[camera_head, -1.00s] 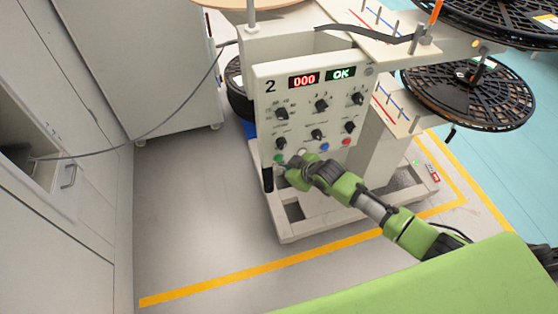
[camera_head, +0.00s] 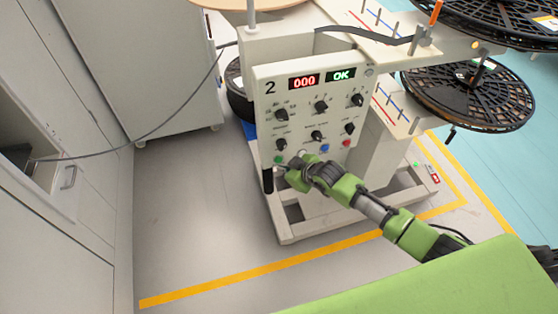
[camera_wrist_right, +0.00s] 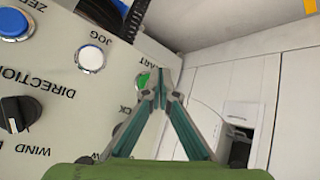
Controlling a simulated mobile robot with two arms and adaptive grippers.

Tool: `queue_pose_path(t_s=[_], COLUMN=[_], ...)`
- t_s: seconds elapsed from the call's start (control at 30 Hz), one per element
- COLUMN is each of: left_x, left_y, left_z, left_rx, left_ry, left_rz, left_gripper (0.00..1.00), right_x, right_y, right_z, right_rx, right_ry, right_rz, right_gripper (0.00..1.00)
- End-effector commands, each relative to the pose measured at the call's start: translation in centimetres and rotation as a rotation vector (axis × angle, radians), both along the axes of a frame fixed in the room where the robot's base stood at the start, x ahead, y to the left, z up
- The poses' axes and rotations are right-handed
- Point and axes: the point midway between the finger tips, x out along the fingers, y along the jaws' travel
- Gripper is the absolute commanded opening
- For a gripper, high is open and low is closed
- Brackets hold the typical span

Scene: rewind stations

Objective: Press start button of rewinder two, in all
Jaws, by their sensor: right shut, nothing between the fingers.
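The control panel of rewinder two (camera_head: 262,118) carries a black "2", a red display reading 000 and a green display reading OK. Its green start button (camera_head: 278,159) is at the panel's lower left. My right gripper (camera_head: 279,170) is shut and empty, just below the button in the head view. In the right wrist view, the shut fingertips (camera_wrist_right: 163,77) appear right beside the green button (camera_wrist_right: 143,80), partly overlapping its START label. I cannot tell whether they touch it. My left gripper is not in view.
The panel also has a white jog button (camera_wrist_right: 90,57), a blue button (camera_head: 325,148), a red button (camera_head: 346,143) and several black knobs. A black handle (camera_head: 267,180) hangs by the panel's lower left corner. Black reels (camera_head: 470,95) stand at right. The floor to the left is clear.

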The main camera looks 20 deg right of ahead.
Motion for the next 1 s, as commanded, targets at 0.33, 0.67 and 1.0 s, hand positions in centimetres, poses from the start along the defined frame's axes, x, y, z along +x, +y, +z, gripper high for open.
queue_pose_path(t_s=[0.33, 0.67, 1.0], left_x=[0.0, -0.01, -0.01], left_y=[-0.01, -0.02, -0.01], left_z=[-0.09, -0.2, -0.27], left_rx=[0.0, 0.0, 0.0], left_ry=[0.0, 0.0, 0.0], left_rz=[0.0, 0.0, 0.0], left_gripper=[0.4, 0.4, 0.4], right_x=[0.25, 0.85, 0.98], right_y=[0.02, 0.05, 0.04], right_z=[0.0, 0.03, 0.0], right_rx=[0.0, 0.0, 0.0], right_ry=[0.0, 0.0, 0.0], right_rz=[0.0, 0.0, 0.0], right_gripper=[0.0, 0.0, 0.0])
